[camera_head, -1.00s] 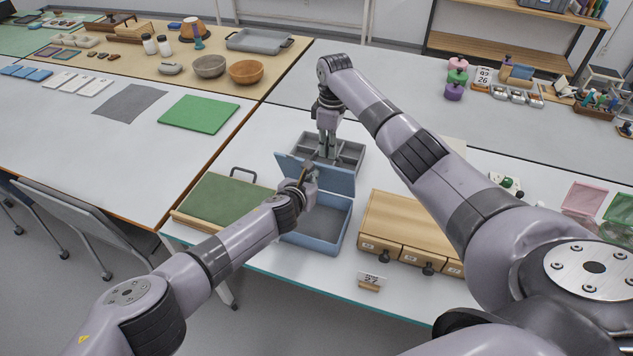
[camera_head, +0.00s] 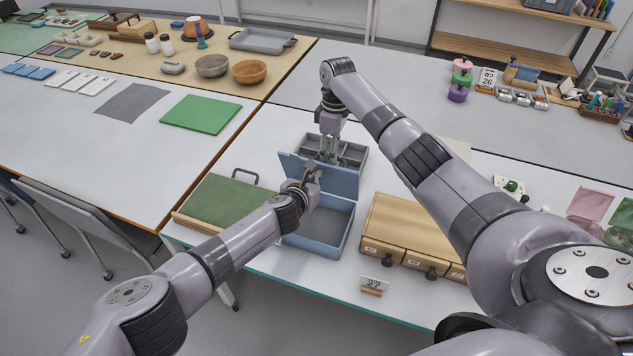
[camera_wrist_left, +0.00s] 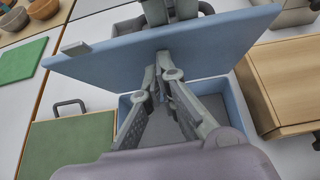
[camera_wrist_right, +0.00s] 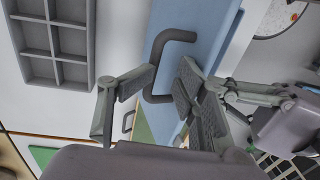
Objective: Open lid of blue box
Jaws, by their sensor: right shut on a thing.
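The blue box (camera_head: 316,246) stands on the white table, its grey interior showing. Its blue lid (camera_head: 335,182) is raised, standing steeply at the box's back edge; it also shows in the left wrist view (camera_wrist_left: 215,40). My right gripper (camera_head: 329,158) is behind the lid. In the right wrist view its fingers (camera_wrist_right: 158,88) are around the lid's dark handle (camera_wrist_right: 178,36). My left gripper (camera_head: 309,168) is on the inner side of the lid, above the box opening. In the left wrist view its fingertips (camera_wrist_left: 160,78) are close together at the lid's inner face, with nothing visible between them.
A grey compartment tray (camera_head: 352,152) sits behind the lid. A green-topped board (camera_head: 222,203) lies left of the box, and a wooden drawer unit (camera_head: 412,222) stands close at its right.

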